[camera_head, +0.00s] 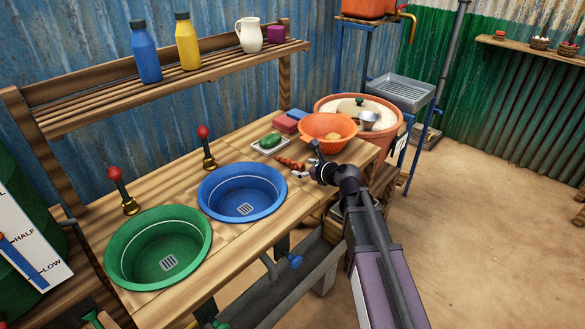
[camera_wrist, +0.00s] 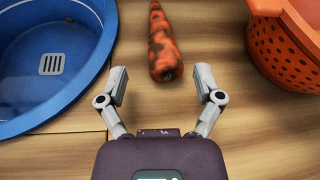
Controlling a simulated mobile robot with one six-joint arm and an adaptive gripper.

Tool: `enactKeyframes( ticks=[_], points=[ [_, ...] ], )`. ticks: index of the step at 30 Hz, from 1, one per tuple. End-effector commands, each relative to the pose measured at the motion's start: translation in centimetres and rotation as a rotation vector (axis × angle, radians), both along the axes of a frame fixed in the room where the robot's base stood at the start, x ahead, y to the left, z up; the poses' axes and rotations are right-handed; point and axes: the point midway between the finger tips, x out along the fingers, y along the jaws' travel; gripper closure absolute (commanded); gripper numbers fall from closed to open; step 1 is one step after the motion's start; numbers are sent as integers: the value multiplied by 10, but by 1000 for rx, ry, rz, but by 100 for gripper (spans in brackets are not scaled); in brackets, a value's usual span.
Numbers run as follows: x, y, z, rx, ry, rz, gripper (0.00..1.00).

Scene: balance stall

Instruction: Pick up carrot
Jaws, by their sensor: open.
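The carrot (camera_head: 290,163) is orange with dark dirt patches and lies on the wooden counter, between the blue basin and the orange colander. In the wrist view the carrot (camera_wrist: 164,42) lies just beyond my fingertips, its thick end toward me and roughly centred between them. My gripper (camera_wrist: 162,84) is open and empty, with one finger on each side of the carrot's line. In the head view my gripper (camera_head: 304,174) is close to the carrot's right end and small, so its fingers are hard to make out.
The blue basin (camera_head: 242,207) is left of the carrot and the orange colander (camera_head: 337,121) is right of it. A white tray (camera_head: 257,149) with a green vegetable (camera_head: 272,140) sits behind. Sponges (camera_head: 286,125) and a green basin (camera_head: 130,278) are also on the counter.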

Motion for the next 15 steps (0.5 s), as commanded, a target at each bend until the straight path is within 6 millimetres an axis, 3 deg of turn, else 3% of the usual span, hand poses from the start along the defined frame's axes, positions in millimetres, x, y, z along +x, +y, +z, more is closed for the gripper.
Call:
enactKeyframes(
  ticks=[15],
  points=[
    [5,4,-2,0,0,0,16]
  ],
)
